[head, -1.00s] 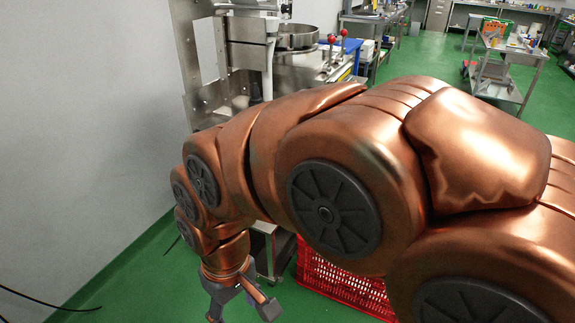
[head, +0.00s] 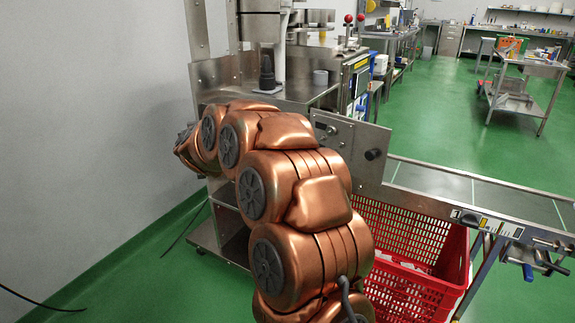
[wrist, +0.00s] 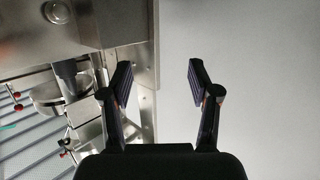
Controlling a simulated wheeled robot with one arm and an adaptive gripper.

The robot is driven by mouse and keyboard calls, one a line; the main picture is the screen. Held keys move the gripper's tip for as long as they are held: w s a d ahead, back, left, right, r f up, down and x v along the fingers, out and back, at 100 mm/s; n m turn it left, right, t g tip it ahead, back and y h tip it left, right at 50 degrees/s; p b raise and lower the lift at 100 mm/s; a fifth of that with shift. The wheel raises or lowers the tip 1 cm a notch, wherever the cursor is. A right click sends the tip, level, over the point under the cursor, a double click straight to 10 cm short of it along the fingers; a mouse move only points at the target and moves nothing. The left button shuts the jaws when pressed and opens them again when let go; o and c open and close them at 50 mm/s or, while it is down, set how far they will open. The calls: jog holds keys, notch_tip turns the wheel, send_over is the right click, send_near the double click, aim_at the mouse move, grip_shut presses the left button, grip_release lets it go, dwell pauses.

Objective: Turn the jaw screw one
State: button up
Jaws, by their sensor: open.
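My gripper (wrist: 158,80) is open and empty in the wrist view, its two dark pads well apart with a plain grey wall behind them. In the head view my arm reaches away to the left and its end is hidden behind the copper links. Metal screws with cross handles (head: 541,257) stick out at the right end of the conveyor frame in the head view. I cannot tell which of them, if any, is jaw screw one. They are far from my gripper, on the other side of my arm.
The steel packing machine (head: 297,89) stands at the back left; it also shows in the wrist view (wrist: 110,22). A panel with a black knob (head: 373,154) borders the conveyor (head: 455,187). A red crate (head: 410,285) stands below.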

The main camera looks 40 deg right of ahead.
jog(key=s+d+f+m+g+h+b, duration=0.4)
jog(key=d+f, duration=0.3)
jog(key=d, duration=0.5)
jog(key=s+d+f+m+g+h+b, duration=0.4)
jog(key=d+f+h, duration=0.3)
jog(key=d, duration=0.5)
jog(key=w+d+n+b, duration=0.1)
jog(key=w+d+b, duration=0.1)
jog(key=d, duration=0.5)
jog(key=shift+d+r+g, duration=0.25)
jog(key=shift+r+g, duration=0.05)
jog(key=c, duration=1.2)
jog(key=shift+o, duration=0.2)
jog(key=shift+m, duration=0.3)
